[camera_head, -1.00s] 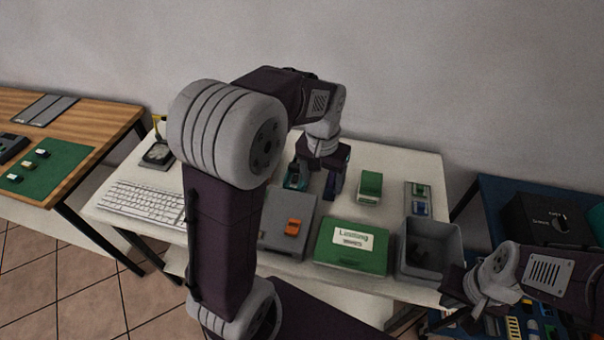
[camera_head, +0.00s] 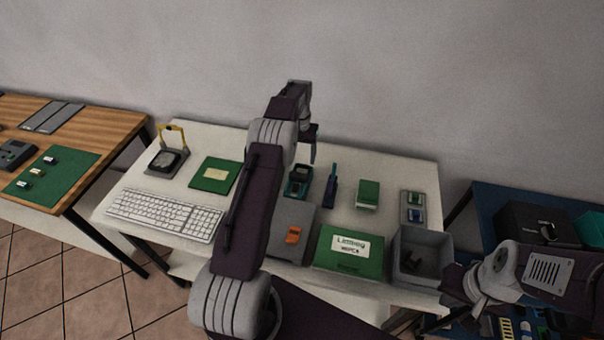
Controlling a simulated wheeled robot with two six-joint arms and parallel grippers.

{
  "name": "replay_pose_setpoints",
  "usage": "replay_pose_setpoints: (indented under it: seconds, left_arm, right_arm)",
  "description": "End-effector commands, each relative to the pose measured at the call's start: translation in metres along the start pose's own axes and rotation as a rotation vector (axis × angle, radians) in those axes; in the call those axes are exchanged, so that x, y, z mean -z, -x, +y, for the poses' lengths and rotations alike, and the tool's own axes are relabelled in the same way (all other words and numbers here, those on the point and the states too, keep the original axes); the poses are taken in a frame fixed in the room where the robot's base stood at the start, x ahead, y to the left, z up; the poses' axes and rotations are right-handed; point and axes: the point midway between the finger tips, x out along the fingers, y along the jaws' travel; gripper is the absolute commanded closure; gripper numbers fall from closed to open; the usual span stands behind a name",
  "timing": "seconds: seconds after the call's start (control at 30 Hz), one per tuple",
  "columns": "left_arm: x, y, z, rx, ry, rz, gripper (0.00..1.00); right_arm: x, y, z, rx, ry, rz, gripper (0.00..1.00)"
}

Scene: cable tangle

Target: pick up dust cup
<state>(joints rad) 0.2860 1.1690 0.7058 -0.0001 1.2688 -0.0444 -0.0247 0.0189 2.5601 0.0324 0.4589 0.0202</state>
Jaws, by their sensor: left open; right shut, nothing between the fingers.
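No thing in view is plainly a dust cup. Small candidates are the green and blue pieces in a grey tray (camera_head: 404,214) and a dark piece (camera_head: 412,262) inside the grey bin (camera_head: 436,270). My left gripper (camera_head: 313,152) is open over the back of the white table, near the wall. It is above and behind a teal-and-black device (camera_head: 298,181) and a dark blue pen-like tool (camera_head: 330,187), apart from both. My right gripper (camera_head: 450,291) is shut and empty at the table's front right corner, beside the bin; its fingertips are hard to see.
My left arm crosses the middle.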

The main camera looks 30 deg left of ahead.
Motion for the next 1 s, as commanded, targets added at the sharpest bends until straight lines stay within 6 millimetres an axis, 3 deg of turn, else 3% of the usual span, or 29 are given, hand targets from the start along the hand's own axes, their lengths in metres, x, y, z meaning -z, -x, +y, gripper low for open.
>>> replay_pose_setpoints:
  seconds: [0.17, 0.47, 0.7, 0.77, 0.93, 1.0]
  left_arm:
    - [0.001, -0.007, 0.001, 0.000, -0.001, 0.001, 0.29]
    - [0.004, -0.052, 0.008, 0.000, -0.001, 0.000, 0.29]
    - [0.005, -0.056, 0.008, 0.000, -0.001, 0.002, 0.29]
    - [0.005, -0.056, 0.008, 0.000, -0.001, 0.002, 0.43]
    - [0.005, -0.056, 0.008, 0.000, -0.001, 0.002, 0.90]
    - [0.005, -0.056, 0.008, 0.000, -0.001, 0.002, 0.94]
  right_arm:
    - [0.000, 0.002, 0.000, 0.000, 0.000, 0.000, 1.00]
    - [0.001, 0.012, 0.000, 0.000, 0.000, 0.000, 1.00]
    - [0.001, 0.011, 0.000, 0.000, 0.000, 0.000, 1.00]
    - [0.001, 0.011, 0.000, 0.000, 0.000, 0.000, 1.00]
    - [0.001, 0.011, 0.000, 0.000, 0.000, 0.000, 1.00]
    - [0.001, 0.011, 0.000, 0.000, 0.000, 0.000, 1.00]
